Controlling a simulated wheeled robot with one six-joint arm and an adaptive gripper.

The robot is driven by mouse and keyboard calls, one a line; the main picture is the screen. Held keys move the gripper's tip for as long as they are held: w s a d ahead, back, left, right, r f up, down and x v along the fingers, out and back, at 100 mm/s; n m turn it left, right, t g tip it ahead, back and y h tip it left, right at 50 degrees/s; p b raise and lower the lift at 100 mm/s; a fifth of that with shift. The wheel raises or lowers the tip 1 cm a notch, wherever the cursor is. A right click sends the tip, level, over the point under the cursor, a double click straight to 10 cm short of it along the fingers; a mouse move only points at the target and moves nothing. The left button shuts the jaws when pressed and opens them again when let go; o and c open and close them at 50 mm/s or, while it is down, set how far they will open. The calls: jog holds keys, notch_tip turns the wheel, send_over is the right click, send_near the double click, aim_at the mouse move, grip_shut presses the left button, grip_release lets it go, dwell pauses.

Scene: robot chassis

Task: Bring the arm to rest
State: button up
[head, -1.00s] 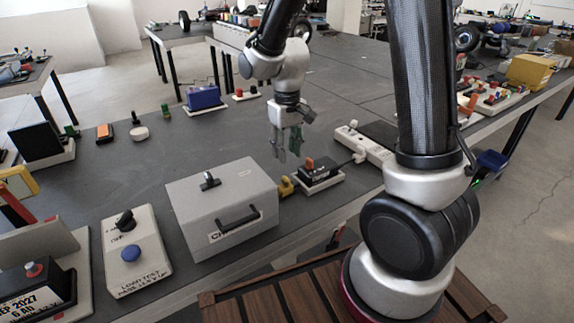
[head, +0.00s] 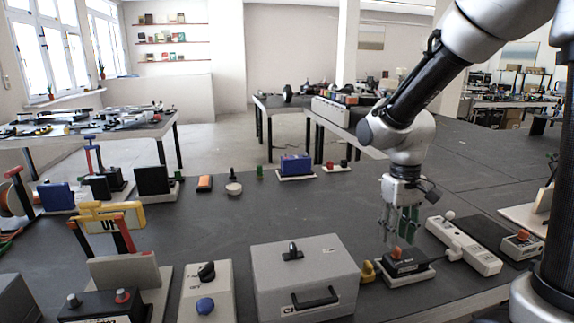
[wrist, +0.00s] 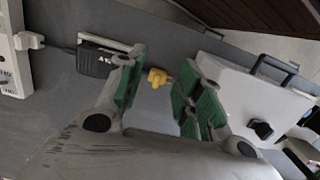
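My gripper (head: 402,222) hangs from the raised arm in the head view, fingers pointing down, above the dark bench near a black device with an orange switch (head: 405,262). In the wrist view my gripper (wrist: 160,95) has its two green-padded fingers spread apart, with nothing between the pads. A yellow knob (wrist: 158,77) shows through the gap, beyond the fingers on the bench. No object is held.
A grey case (head: 305,275) with a black handle stands left of the black device. A white power strip (head: 463,246) lies to its right. A white box with a blue button (head: 207,295) is further left. Bare bench (head: 300,205) lies behind the case.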

jog(key=s+d+r+m+t, duration=0.1)
jog(key=s+d+r+t, duration=0.1)
jog(key=s+d+r, duration=0.2)
jog(key=s+d+r+m+t, duration=0.1)
jog(key=s+d+r+t, duration=0.2)
jog(key=s+r, duration=0.6)
jog(key=shift+s+d+r+m, duration=0.15)
jog(key=shift+d+m, duration=0.15)
jog(key=shift+d, duration=0.5)
